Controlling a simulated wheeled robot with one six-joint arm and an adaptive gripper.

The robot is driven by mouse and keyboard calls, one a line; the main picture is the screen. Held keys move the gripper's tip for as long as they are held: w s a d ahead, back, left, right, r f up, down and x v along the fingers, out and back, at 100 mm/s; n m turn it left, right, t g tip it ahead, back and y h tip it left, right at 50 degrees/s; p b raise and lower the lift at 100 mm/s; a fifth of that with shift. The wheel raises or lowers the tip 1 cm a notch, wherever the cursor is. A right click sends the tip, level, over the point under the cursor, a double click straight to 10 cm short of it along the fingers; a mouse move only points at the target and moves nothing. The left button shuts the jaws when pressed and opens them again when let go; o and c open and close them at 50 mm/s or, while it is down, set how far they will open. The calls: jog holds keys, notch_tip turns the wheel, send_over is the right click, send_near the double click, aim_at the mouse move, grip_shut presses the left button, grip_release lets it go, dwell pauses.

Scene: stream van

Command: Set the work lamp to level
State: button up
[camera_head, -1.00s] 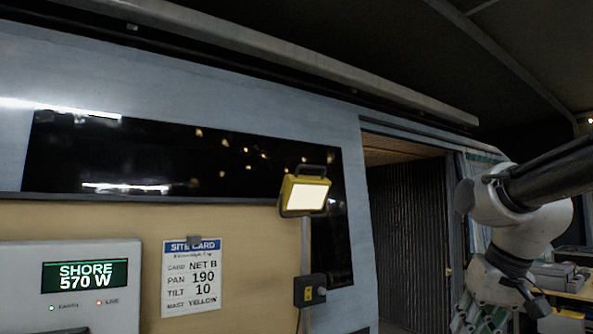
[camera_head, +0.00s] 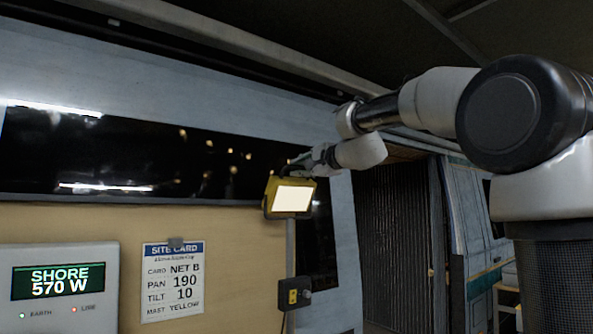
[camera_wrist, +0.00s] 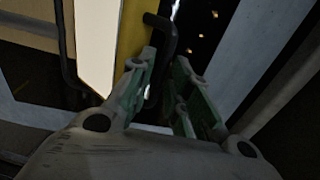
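The yellow work lamp (camera_head: 290,197) with its lit pale face sits on a pole in front of the dark window. My gripper (camera_head: 303,160) is at the lamp's top edge, by its handle. In the wrist view, the lamp's lit face (camera_wrist: 95,45) and yellow body (camera_wrist: 132,28) are at upper left. The dark handle bar (camera_wrist: 168,35) reaches between the fingers of my gripper (camera_wrist: 165,60). The green-padded fingers stand apart, with a gap showing; contact with the bar is unclear. In the head view my gripper hides part of the handle.
A dark switch box (camera_head: 294,293) is on the pole below the lamp. A site card (camera_head: 172,282) reads pan 190, tilt 10. A power panel (camera_head: 62,290) reading SHORE 570 W is at lower left.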

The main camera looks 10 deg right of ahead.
aim_at(293, 178)
jog(key=shift+x, duration=1.15)
jog(key=shift+c, duration=0.3)
grip_shut()
jog(key=shift+w+r, duration=0.1)
jog(key=shift+w+a+r+g+h, duration=0.2)
jog(key=shift+w+g+h, duration=0.25)
jog(key=shift+g, duration=0.25)
jog(key=shift+w+a+r+g+h, duration=0.25)
jog(key=shift+w+g+h, duration=0.1)
jog(key=shift+w+g, duration=0.3)
jog(key=shift+w+a+r, duration=0.1)
jog(key=shift+w+a, duration=0.1)
jog(key=shift+w, duration=0.25)
jog(key=shift+w+a+r, duration=0.1)
jog(key=shift+w+a, duration=0.1)
jog(key=shift+w, duration=0.25)
